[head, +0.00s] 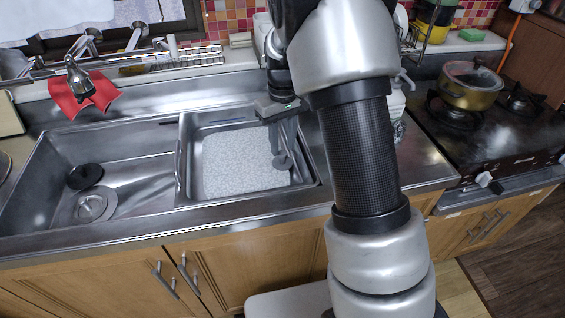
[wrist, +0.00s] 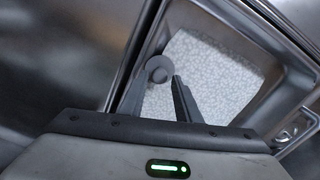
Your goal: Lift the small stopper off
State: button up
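A small grey round stopper (wrist: 158,70) with a raised knob shows in the wrist view, at the ends of my gripper's fingers. In the head view the grey stopper (head: 283,161) is at the right side of the small basin, partly hidden by the fingers. My gripper (wrist: 160,82) points down into this basin with its two fingers apart. The stopper lies near the fingertips, closer to the left one; I cannot tell whether they touch it. My gripper also shows in the head view (head: 284,150). A larger black stopper (head: 85,176) lies in the left basin.
The small basin (head: 184,160) has a speckled light floor and raised steel walls around my fingers. The left basin has a round drain (head: 91,206). A faucet (head: 78,78) and a red cloth (head: 84,93) are behind. A pot (head: 469,88) stands on the stove at right.

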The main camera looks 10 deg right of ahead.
aim_at(283, 153)
notch_tip(283, 153, down, 2)
jog(key=shift+f, duration=0.1)
grip_shut()
notch_tip(283, 153, up, 10)
jog(key=p, duration=0.2)
dwell(0.4)
